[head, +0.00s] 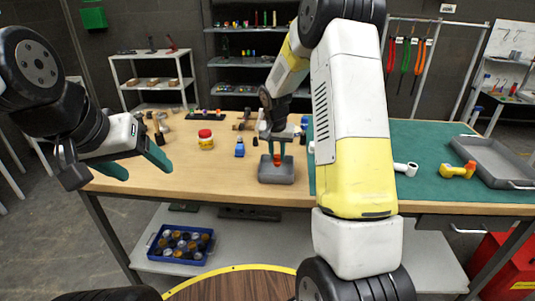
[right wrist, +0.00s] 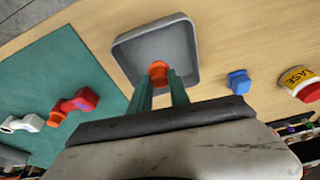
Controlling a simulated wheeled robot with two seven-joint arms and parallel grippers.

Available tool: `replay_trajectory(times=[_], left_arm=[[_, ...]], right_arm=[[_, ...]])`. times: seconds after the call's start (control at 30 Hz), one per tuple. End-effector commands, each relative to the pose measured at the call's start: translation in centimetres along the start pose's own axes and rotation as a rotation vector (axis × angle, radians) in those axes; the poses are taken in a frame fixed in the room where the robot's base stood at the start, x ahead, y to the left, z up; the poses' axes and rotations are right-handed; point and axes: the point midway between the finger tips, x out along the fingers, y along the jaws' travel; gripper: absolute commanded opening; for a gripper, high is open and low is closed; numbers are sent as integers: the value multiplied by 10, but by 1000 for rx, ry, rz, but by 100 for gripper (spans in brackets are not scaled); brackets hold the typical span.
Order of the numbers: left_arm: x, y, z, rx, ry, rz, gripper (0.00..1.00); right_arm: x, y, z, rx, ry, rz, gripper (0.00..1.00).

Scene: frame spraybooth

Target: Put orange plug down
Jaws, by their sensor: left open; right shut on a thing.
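The orange plug (right wrist: 157,70) is between the fingertips of my right gripper (right wrist: 160,82) in the right wrist view. It also shows in the head view (head: 277,160), over a small grey tray (head: 276,177) on the wooden bench. My right gripper (head: 277,148) is shut on the plug from above. I cannot tell whether the plug touches the tray floor. The tray's square interior (right wrist: 150,38) looks otherwise empty. My left gripper (head: 144,166) is open and empty, at the left, near the bench's left edge.
A blue crate (head: 181,244) sits below.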

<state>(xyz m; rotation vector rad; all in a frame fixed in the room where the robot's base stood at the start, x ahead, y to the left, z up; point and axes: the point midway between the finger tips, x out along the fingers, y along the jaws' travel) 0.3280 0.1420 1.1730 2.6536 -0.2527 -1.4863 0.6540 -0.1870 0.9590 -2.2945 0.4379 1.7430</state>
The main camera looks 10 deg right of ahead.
Motion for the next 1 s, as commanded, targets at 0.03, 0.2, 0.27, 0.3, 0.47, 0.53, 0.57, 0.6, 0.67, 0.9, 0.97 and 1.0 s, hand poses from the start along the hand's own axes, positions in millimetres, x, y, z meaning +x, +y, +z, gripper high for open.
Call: replay_trajectory(times=[0.03,0.2,0.27,0.3,0.47,0.53,0.57,0.6,0.67,0.9,0.97,1.0], left_arm=[[0,0,0,0,0,0,71],[0,0,0,0,0,0,71],[0,0,0,0,0,0,71],[0,0,0,0,0,0,71],[0,0,0,0,0,0,71],[0,0,0,0,0,0,71],[0,0,0,0,0,0,71],[0,0,0,0,0,0,71],[0,0,0,0,0,0,71],[0,0,0,0,0,0,71],[0,0,0,0,0,0,71],[0,0,0,0,0,0,71]], right_arm=[[2,-3,-4,0,0,-1,0],[27,-3,4,-1,-4,2,0],[33,-3,5,-2,-1,0,0],[36,-3,5,-2,-1,0,0],[36,-3,5,-1,1,0,0],[36,-3,5,-1,0,0,0],[36,-3,5,-1,0,0,0],[38,-3,6,-1,0,0,0],[39,-3,6,-1,0,0,25],[38,-3,6,-1,0,0,44],[38,-3,6,-1,0,0,44],[38,-3,6,-1,0,0,44]])
